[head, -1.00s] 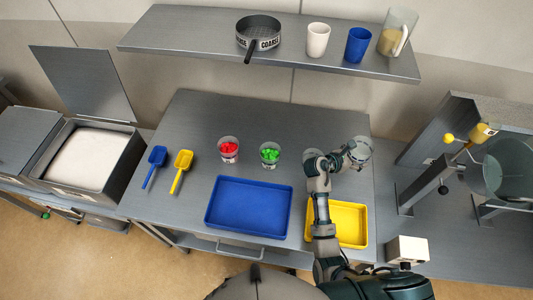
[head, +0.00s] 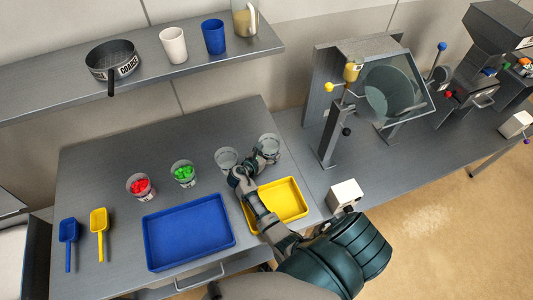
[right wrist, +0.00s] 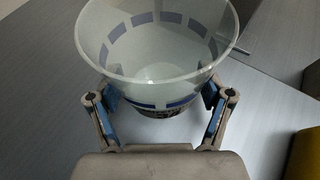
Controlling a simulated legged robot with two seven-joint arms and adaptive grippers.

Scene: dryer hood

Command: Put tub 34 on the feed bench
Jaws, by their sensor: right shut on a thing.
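A clear, empty tub (head: 269,142) with a banded side is at the back right of the grey bench. My right gripper (head: 266,154) is shut on it. In the right wrist view the tub (right wrist: 155,60) is upright between my two fingers (right wrist: 163,115), which press on its sides. I cannot read a number on it, nor tell whether its base touches the bench. A second clear tub (head: 227,158) stands just left of it. Tubs with red pieces (head: 141,186) and green pieces (head: 183,173) stand further left. My left gripper is out of view.
A blue tray (head: 190,232) and a yellow tray (head: 287,198) lie in front of the tubs. Blue and yellow scoops (head: 99,228) lie at left. A second bench (head: 410,160) at right carries a hood (head: 345,75) and a white box (head: 345,195). A shelf (head: 140,80) runs above.

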